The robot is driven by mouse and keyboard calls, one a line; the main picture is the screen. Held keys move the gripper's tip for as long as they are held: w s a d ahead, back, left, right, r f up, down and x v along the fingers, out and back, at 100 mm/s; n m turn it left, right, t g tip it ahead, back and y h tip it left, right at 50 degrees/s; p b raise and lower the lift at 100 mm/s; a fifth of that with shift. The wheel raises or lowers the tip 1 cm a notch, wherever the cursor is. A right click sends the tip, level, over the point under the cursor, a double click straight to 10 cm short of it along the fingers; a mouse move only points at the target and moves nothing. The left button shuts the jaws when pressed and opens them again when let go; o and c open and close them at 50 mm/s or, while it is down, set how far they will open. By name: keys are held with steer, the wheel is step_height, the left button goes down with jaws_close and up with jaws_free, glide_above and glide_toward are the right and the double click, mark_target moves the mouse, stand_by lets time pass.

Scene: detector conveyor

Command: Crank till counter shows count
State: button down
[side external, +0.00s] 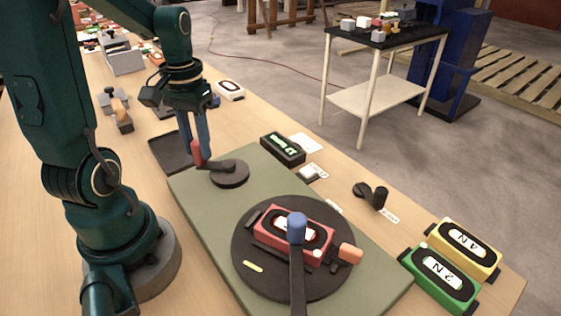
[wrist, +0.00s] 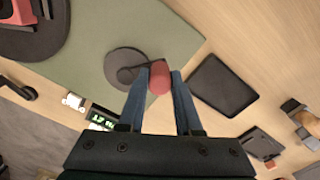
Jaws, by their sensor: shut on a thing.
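The crank has a dark round hub (side external: 230,174) and a short dark arm ending in a red handle (side external: 197,152). My gripper (side external: 199,146) points down and is shut on the red handle, with one blue finger on each side. In the wrist view the red handle (wrist: 159,78) sits between the fingertips, with the hub (wrist: 124,66) beside it. The counter (side external: 283,149) is a black box with lit green characters behind the crank. It also shows in the wrist view (wrist: 103,117), partly covered by my gripper; its characters are too small to read surely.
A dark turntable (side external: 246,282) on the green board (side external: 200,202) carries a red detector box (side external: 265,226) under a blue-tipped arm (side external: 297,255). Green (side external: 452,295) and yellow (side external: 480,256) boxes stand at the right. An empty black tray (side external: 168,153) lies left of the crank.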

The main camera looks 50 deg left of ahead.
steer(key=shift+s+d, duration=0.2)
steer(key=shift+d, duration=0.3)
steer(key=shift+s+d, duration=0.2)
steer(key=shift+d, duration=0.25)
steer(key=shift+s+d, duration=0.1)
steer(key=shift+d, duration=0.7)
steer(key=c, duration=0.6)
jaws_free()
steer(key=shift+c, duration=0.2)
step_height(320, 180, up, 8)
